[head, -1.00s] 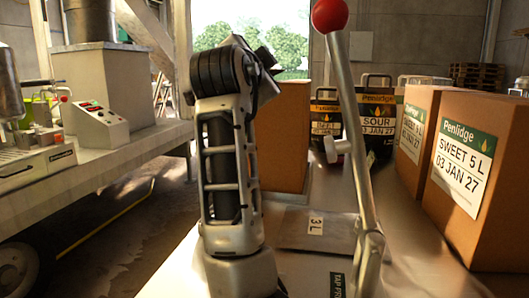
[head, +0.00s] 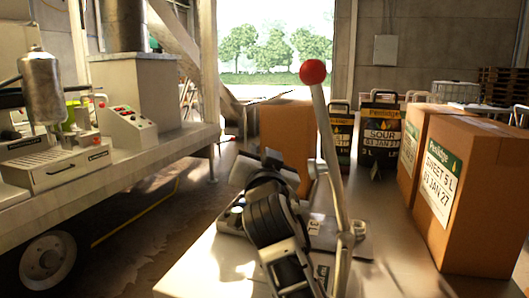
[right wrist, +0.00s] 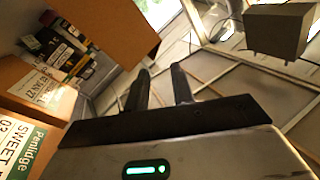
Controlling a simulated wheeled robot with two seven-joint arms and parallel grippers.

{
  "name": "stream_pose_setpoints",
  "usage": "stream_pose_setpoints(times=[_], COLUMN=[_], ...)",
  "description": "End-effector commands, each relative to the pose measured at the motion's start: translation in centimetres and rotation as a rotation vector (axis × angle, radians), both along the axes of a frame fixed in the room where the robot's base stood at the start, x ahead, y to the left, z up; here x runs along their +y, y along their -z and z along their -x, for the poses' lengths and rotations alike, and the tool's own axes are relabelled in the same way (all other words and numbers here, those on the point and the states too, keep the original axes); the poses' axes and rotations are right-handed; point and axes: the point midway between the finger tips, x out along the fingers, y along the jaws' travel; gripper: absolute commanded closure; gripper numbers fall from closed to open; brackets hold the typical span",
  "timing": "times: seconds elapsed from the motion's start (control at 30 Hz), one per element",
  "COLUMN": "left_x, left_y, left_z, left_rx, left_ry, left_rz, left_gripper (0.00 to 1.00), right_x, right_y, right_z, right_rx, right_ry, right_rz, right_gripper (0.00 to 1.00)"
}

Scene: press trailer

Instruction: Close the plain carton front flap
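The plain carton (head: 285,145) is a brown box without a label, standing at the far end of the bench behind my right arm. Its lower part is partly hidden by the arm. I cannot make out its front flap clearly. In the right wrist view a plain brown cardboard surface (right wrist: 115,28) shows at upper left, seemingly the same carton. My right gripper (head: 268,160) is in front of the carton and low in the head view. In the right wrist view its two dark fingers (right wrist: 159,88) stand apart with nothing between them. My left gripper is not in view.
A lever with a red knob (head: 313,72) rises right of my right arm, close to it. Labelled cartons (head: 480,205) stand at right, and black Penlidge packs (head: 380,135) behind. A trailer counter (head: 110,160) with equipment is at left. Open floor lies between.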

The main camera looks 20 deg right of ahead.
Motion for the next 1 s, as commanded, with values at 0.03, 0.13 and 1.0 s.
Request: stream_pose_setpoints(times=[0.03, 0.13, 1.0], left_x=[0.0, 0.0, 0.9], left_y=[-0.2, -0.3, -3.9], left_z=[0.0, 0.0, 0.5], left_rx=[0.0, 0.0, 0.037], left_ry=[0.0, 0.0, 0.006], left_rz=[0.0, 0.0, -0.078], left_gripper=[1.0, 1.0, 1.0], right_x=[0.2, 0.5, 0.6], right_y=[0.3, 0.7, -6.6], right_z=[0.1, 0.2, 0.2], right_rx=[0.005, 0.01, 0.01], right_ry=[-0.009, -0.021, -0.024], right_rz=[0.011, 0.023, 0.024], right_gripper=[0.75, 0.75, 1.0])
